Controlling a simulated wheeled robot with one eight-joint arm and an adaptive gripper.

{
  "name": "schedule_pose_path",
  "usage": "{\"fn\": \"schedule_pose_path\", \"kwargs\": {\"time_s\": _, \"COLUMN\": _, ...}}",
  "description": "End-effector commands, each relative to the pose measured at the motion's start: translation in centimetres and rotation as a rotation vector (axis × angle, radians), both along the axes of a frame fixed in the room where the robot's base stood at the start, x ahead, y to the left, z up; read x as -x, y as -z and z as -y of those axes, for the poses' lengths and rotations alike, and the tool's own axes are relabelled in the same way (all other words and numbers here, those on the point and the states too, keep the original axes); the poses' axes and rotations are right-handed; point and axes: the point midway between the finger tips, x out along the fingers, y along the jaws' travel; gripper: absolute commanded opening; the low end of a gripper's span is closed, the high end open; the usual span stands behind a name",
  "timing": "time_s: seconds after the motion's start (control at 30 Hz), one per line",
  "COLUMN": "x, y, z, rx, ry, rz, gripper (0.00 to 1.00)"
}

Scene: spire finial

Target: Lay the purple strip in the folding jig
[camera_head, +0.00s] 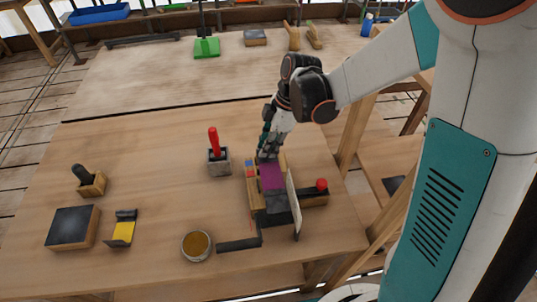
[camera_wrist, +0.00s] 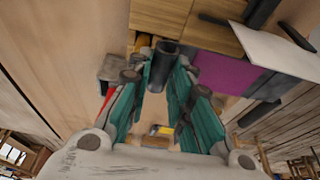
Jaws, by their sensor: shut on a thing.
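The purple strip (camera_head: 270,176) lies flat along the folding jig (camera_head: 253,203), with a grey section at its near end. In the wrist view the strip (camera_wrist: 225,74) shows to the right of my fingers, its edge partly hidden by them. My gripper (camera_head: 267,153) is low at the strip's far end. Its fingers (camera_wrist: 165,75) are closed around a dark cylindrical piece (camera_wrist: 163,62); I cannot tell whether this piece is joined to the strip. The jig has a pale upright plate (camera_head: 293,203) along its right side and a red knob (camera_head: 321,185).
A red-handled tool stands in a grey block (camera_head: 219,163) left of the jig. A round tin (camera_head: 196,245), a yellow piece on a black stand (camera_head: 121,231), a dark-topped block (camera_head: 73,227) and a small wooden holder (camera_head: 93,185) stand further left.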

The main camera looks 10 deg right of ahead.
Motion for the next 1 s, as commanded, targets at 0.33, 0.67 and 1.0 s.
{"fn": "schedule_pose_path", "kwargs": {"time_s": 0.33, "x": 0.0, "y": 3.9, "z": 0.0, "rx": 0.0, "ry": 0.0, "rz": 0.0, "gripper": 0.0}}
{"fn": "schedule_pose_path", "kwargs": {"time_s": 0.67, "x": 0.0, "y": 4.2, "z": 0.0, "rx": 0.0, "ry": 0.0, "rz": 0.0, "gripper": 0.0}}
{"fn": "schedule_pose_path", "kwargs": {"time_s": 1.0, "x": 0.0, "y": 5.1, "z": 0.0, "rx": 0.001, "ry": 0.0, "rz": 0.0, "gripper": 0.0}}
